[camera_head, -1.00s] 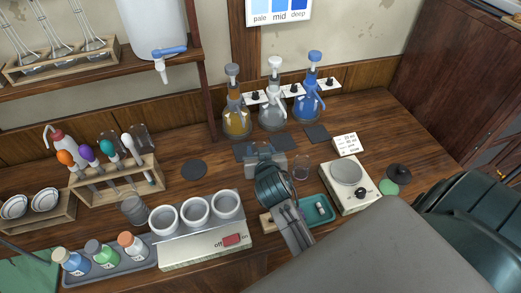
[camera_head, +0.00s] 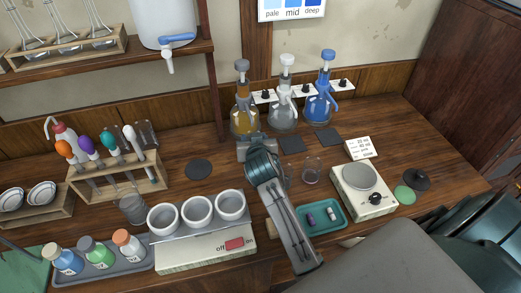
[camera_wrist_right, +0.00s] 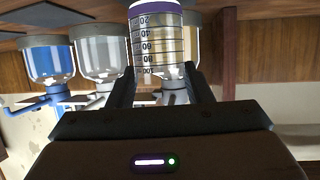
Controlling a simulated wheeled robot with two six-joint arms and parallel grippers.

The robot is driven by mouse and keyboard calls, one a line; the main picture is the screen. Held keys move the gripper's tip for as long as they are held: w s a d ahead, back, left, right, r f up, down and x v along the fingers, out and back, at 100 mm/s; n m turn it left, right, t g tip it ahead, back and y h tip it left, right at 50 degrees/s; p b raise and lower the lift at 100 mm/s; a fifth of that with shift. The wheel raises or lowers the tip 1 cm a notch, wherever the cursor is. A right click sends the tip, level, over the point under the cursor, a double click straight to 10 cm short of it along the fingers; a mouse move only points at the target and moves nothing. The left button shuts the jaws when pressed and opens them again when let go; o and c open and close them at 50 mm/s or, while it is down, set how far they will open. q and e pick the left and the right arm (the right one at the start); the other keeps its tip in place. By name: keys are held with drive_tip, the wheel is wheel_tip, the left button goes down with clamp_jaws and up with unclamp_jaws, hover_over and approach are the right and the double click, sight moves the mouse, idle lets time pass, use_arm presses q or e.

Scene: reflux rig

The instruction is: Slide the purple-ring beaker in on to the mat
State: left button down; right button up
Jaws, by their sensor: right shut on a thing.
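The purple-ring beaker (camera_wrist_right: 157,42) is between the fingers of my right gripper (camera_wrist_right: 160,84), its graduations appearing upside down in the right wrist view. In the head view my right gripper (camera_head: 257,150) is at the foot of the amber-filled dispenser bottle (camera_head: 245,118); the arm hides the beaker there. Dark square mats lie before the grey-white bottle (camera_head: 291,144) and the blue bottle (camera_head: 329,135). The mat before the amber bottle is hidden behind my gripper. I cannot tell whether the beaker touches a mat. My left gripper is out of view.
A clear beaker (camera_head: 311,171) stands right of my arm, near a teal tray (camera_head: 334,222) and a white hotplate or scale (camera_head: 362,202). A round dark mat (camera_head: 198,168) and the tube rack (camera_head: 150,184) are to the left. White cups stand on a heater (camera_head: 205,250) in front.

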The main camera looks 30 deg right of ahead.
drive_tip(key=shift+w, duration=0.5)
drive_tip(key=shift+w+f, duration=0.1)
drive_tip(key=shift+f, duration=0.3)
drive_tip(key=shift+f, duration=0.2)
drive_tip(key=o, duration=1.1)
